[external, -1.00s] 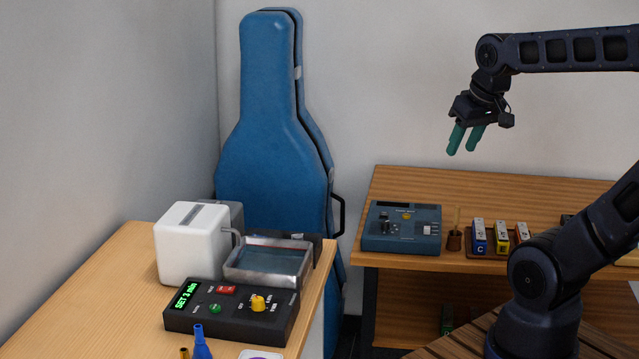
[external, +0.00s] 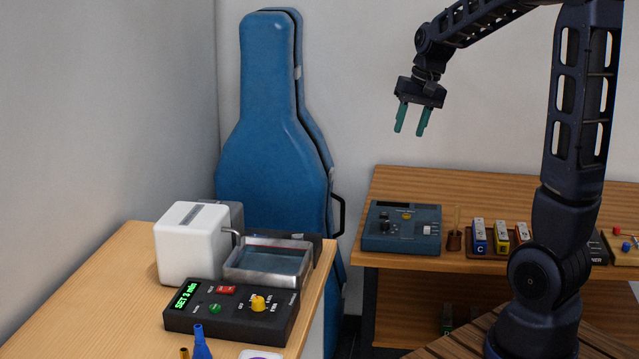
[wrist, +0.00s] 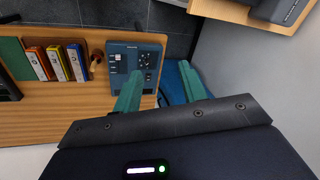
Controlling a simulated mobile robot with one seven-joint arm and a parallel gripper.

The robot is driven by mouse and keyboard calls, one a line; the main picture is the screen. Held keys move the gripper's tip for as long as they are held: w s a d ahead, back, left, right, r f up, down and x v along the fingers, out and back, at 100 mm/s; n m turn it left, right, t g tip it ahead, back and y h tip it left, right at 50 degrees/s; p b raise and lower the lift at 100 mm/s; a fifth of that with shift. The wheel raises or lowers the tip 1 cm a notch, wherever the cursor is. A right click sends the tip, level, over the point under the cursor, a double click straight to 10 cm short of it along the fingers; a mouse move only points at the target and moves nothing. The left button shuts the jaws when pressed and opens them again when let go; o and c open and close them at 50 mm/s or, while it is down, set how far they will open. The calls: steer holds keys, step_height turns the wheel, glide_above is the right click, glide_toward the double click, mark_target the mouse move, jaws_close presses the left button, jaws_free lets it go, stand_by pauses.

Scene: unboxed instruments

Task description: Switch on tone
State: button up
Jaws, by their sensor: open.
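The blue-grey instrument box (external: 402,228) with a dark display strip, a dark knob and a white switch or button on its right side stands on the wooden shelf at the back right. It is likely the tone device, but its lettering is too small to read. In the wrist view the box (wrist: 128,58) lies beyond the fingers, partly hidden behind the left finger. My gripper (external: 412,133) is open and empty, with green fingers pointing down, well above the box. It also shows in the wrist view (wrist: 163,92).
Several coloured blocks (external: 502,237) and a small brown cup (external: 454,240) stand right of the box. A black control unit (external: 232,310) and a metal tank (external: 268,262) are on the left table. A blue instrument case (external: 275,160) leans against the wall.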

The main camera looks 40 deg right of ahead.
steer(key=w+d+f+m, duration=0.2)
steer(key=w+d+f, duration=0.3)
steer(key=w+f, duration=0.45)
steer(key=m+g+h, duration=0.2)
glide_above(388, 214)
step_height(388, 214, down, 12)
step_height(388, 214, down, 10)
steer(key=shift+w+f, duration=0.1)
steer(key=shift+f, duration=0.05)
